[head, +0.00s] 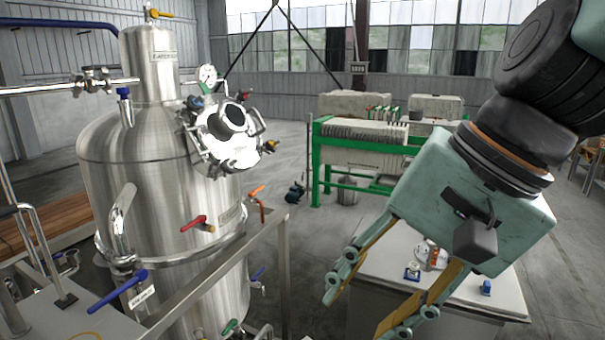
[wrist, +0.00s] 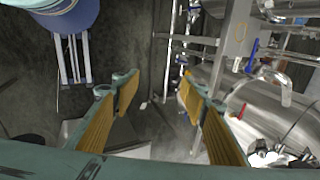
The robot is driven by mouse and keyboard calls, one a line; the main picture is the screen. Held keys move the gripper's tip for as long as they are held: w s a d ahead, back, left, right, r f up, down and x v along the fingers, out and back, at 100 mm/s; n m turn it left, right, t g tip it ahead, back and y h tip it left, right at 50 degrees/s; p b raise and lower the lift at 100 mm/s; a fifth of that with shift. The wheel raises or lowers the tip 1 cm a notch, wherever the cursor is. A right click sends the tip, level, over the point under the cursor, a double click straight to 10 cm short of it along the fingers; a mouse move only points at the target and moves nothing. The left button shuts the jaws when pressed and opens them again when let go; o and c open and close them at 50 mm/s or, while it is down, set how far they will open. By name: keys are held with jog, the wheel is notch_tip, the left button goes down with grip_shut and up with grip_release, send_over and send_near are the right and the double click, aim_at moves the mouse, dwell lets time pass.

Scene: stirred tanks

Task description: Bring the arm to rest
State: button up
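My gripper (head: 358,314) hangs at the right of the head view, pointing down and to the left. Its two fingers are spread apart with nothing between them. The wrist view also shows the open fingers (wrist: 160,88), with dark floor and metal framework beyond them. In the head view, the gripper is in front of a pale-topped table (head: 372,262) and to the right of the steel stirred tank (head: 160,165). The gripper hides part of the table.
A metal rail frame (head: 235,268) stands between the tank and my gripper. Coloured valve handles, such as a red one (head: 193,223), stick out from the tank. Small items, including a blue one (head: 486,287), are on the table. A green-framed machine (head: 355,150) stands behind.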

jog(key=s+d+f+n+h+b, duration=0.1)
jog(key=s+d+f+n+h, duration=0.1)
jog(key=d, duration=0.4)
jog(key=s+d+f+n+t+h+b, duration=0.1)
jog(key=s+d+f+n+h, duration=0.1)
jog(key=s+d, duration=0.4)
jog(key=shift+s+d+n+h+b, duration=0.25)
jog(key=shift+d+n+h+b, duration=0.15)
jog(key=shift+n, duration=0.5)
